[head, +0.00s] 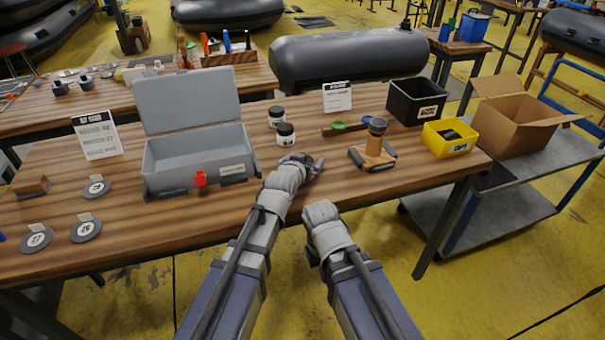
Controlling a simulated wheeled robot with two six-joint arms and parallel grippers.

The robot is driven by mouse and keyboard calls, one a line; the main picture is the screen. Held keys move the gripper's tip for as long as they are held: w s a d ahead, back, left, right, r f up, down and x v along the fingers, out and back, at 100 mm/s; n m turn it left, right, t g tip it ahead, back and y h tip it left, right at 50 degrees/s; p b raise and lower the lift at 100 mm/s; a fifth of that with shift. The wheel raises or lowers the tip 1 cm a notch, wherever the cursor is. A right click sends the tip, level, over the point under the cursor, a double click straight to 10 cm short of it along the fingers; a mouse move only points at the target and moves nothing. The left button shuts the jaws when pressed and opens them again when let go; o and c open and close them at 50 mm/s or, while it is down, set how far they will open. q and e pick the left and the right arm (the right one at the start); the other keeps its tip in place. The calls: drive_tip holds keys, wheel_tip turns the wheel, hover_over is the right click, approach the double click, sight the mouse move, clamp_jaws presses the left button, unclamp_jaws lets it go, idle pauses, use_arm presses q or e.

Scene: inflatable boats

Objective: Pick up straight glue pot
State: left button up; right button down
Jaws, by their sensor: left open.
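Two small glue pots with dark lids and pale labels stand upright on the wooden table in the head view. One pot (276,117) is farther back. The other pot (286,134) is nearer and slightly to the right. I cannot tell which is the straight one. My left gripper (311,164) is open and empty, just in front of the nearer pot and a little to its right, apart from it. My right arm ends at the table's front edge, and its fingers are hidden behind its wrist.
A grey open toolbox (200,156) with a red clasp stands left of the pots. To the right are a wooden stand with a brown cylinder (376,140), a green-handled tool (339,126), a black bin (414,103) and a yellow bin (449,137). A small sign (337,98) stands behind.

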use_arm(q)
drive_tip(key=shift+s+r, duration=0.1)
drive_tip(key=c, duration=1.3)
wheel_tip(320, 180, up, 10)
drive_tip(key=p, duration=1)
